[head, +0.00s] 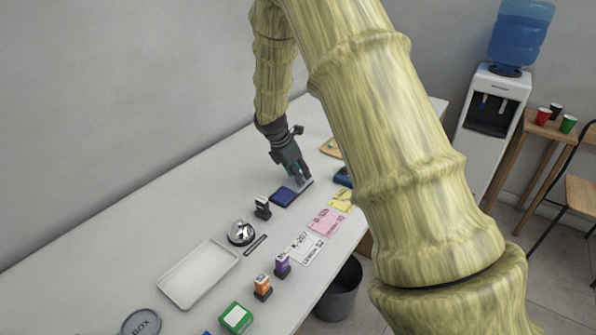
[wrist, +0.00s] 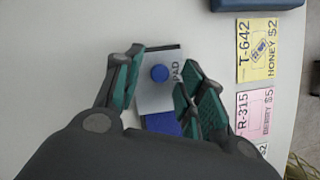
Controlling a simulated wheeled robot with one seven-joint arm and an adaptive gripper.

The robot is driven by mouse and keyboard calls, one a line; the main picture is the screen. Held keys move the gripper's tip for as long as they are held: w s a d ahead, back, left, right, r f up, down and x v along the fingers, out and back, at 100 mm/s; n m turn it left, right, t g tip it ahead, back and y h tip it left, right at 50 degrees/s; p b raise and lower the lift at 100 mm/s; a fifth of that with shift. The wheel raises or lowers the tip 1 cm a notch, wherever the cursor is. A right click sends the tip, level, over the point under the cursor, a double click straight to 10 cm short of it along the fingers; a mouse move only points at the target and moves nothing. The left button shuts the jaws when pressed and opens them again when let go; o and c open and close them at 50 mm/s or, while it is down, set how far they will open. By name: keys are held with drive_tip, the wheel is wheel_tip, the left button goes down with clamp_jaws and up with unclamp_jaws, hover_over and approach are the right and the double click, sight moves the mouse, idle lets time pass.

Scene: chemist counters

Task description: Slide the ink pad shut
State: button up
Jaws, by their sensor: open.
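The ink pad shows its blue inking surface (head: 284,197) in the head view, and part of that blue also shows in the wrist view (wrist: 161,124). Its pale grey lid (wrist: 152,96), lettered "PAD", is slid off to one side, leaving the blue exposed. A round blue knob (wrist: 160,73) stands on the lid. My gripper (head: 303,180) is over the lid end of the pad, pointing down. In the wrist view its open fingers (wrist: 161,78) are either side of the knob; I cannot tell whether they touch it. The fingers hide parts of the lid and pad.
A black stamp (head: 262,208) stands just left of the pad. Yellow, pink and white price cards (head: 326,221) lie along the front edge. A dark blue object (head: 343,177) sits to the right. A bell (head: 241,233) and white tray (head: 199,274) are farther left.

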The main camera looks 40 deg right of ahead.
sight(291, 190)
drive_tip(key=shift+c, duration=0.2)
clamp_jaws()
drive_tip(key=a, duration=0.2)
drive_tip(key=s+a+p, duration=0.1)
drive_tip(key=a, duration=0.1)
drive_tip(key=s+a+p, duration=0.1)
drive_tip(key=a, duration=0.1)
drive_tip(key=shift+r, duration=0.2)
drive_tip(key=shift+s+a+f+p, duration=0.2)
drive_tip(key=shift+a+p, duration=0.1)
drive_tip(key=shift+a, duration=0.15)
drive_tip(key=shift+o, duration=0.2)
unclamp_jaws()
drive_tip(key=shift+a, duration=0.1)
drive_tip(key=shift+r, duration=0.1)
